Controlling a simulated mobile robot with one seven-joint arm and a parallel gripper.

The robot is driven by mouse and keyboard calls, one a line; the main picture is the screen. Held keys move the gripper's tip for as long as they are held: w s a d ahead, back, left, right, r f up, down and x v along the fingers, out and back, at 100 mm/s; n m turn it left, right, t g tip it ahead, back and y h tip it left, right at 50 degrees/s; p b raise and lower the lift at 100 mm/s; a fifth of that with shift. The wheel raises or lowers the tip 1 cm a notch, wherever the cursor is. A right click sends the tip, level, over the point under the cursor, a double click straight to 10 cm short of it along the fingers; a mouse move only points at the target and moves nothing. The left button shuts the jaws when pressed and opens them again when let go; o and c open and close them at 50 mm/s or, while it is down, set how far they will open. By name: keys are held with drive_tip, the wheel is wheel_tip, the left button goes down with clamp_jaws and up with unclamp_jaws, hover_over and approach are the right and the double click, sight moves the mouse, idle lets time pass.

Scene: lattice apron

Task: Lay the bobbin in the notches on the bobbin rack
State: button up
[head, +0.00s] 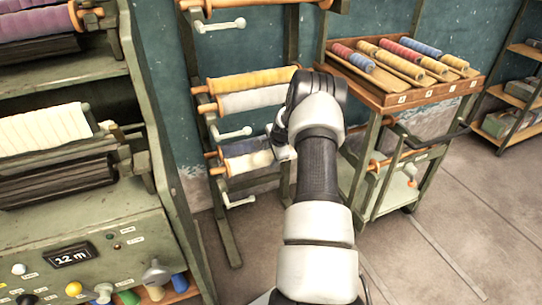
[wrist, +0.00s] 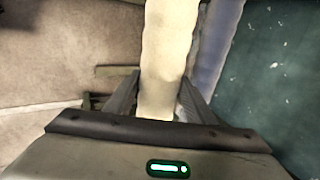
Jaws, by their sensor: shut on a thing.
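The bobbin rack (head: 231,238) is a green upright frame with pegs and notches, standing against the wall in the head view. My gripper (wrist: 161,84) is shut on a cream bobbin (wrist: 167,40), with one finger on each side of it in the wrist view. In the head view the cream bobbin (head: 248,162) is at the lower part of the rack, just below a blue-grey bobbin (head: 243,147). My arm hides its right end and most of the gripper. I cannot tell whether its ends rest in notches.
A yellow bobbin (head: 250,80) and a whitish bobbin (head: 252,99) sit higher on the rack. A wheeled cart (head: 392,103) with several small bobbins stands close on the right. A green machine (head: 120,262) stands on the left. The floor at the right front is clear.

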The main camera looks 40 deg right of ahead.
drive_tip(key=shift+f+b, duration=0.65)
drive_tip(key=shift+f, duration=0.25)
drive_tip(key=shift+f+b, duration=0.6)
drive_tip(key=shift+b, duration=0.1)
idle(0.6)
drive_tip(key=o, duration=1.5)
drive_tip(key=shift+s, duration=0.1)
drive_tip(key=p+v, duration=0.4)
drive_tip(key=v, duration=1.3)
drive_tip(key=shift+r, duration=0.2)
